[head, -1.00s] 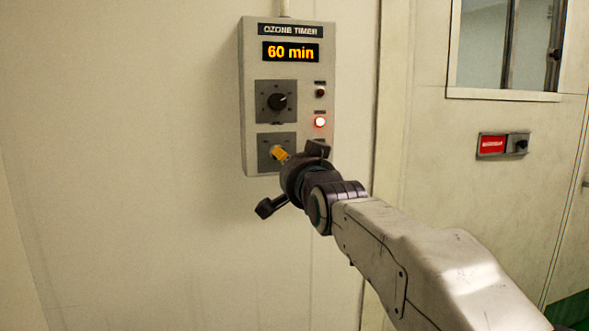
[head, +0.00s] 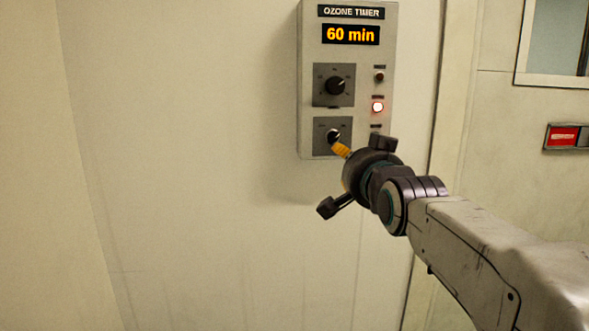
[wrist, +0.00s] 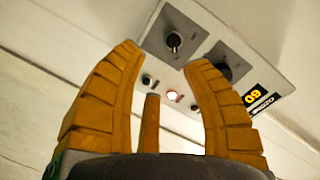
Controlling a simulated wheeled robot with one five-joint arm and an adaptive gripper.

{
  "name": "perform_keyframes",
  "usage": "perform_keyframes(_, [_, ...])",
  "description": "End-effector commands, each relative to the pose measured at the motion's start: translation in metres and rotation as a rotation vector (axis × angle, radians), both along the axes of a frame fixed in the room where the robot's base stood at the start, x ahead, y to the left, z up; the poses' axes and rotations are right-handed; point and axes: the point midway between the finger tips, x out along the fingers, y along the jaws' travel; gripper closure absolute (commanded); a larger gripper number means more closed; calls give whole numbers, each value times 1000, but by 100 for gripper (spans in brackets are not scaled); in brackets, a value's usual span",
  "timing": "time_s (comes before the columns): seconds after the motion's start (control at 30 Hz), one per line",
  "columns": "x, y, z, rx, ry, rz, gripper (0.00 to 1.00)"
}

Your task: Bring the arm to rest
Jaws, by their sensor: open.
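My gripper (head: 341,148) is at the end of my arm, at the lower part of the ozone timer panel (head: 312,88) in the head view. In the wrist view its orange fingers (wrist: 164,56) are spread apart with nothing between them. The panel's lower knob (head: 333,135) shows just above the fingertip in the head view. In the wrist view this knob (wrist: 173,40) lies beyond the fingertips, apart from them. My arm is stretched out toward the wall.
The panel's display (head: 350,34) reads 60 min. A red-labelled switch box (head: 564,137) and a window (head: 556,40) are at the right. The wall left of the panel is bare.

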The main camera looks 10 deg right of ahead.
Motion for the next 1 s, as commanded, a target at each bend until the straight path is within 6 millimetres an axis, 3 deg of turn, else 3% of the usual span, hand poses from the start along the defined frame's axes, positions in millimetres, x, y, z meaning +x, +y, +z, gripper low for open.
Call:
perform_keyframes(0.07, [-14, 0, 4, -49, 79, 6, 58])
perform_keyframes(0.27, [-69, 0, -26, -218, 358, 60, 58])
perform_keyframes(0.7, [-236, 1, -83, -528, 922, 334, 58])
perform_keyframes(0.83, [-274, 1, -90, -575, 1022, 411, 58])
perform_keyframes(1.0, [-304, 1, -97, -607, 1097, 476, 58])
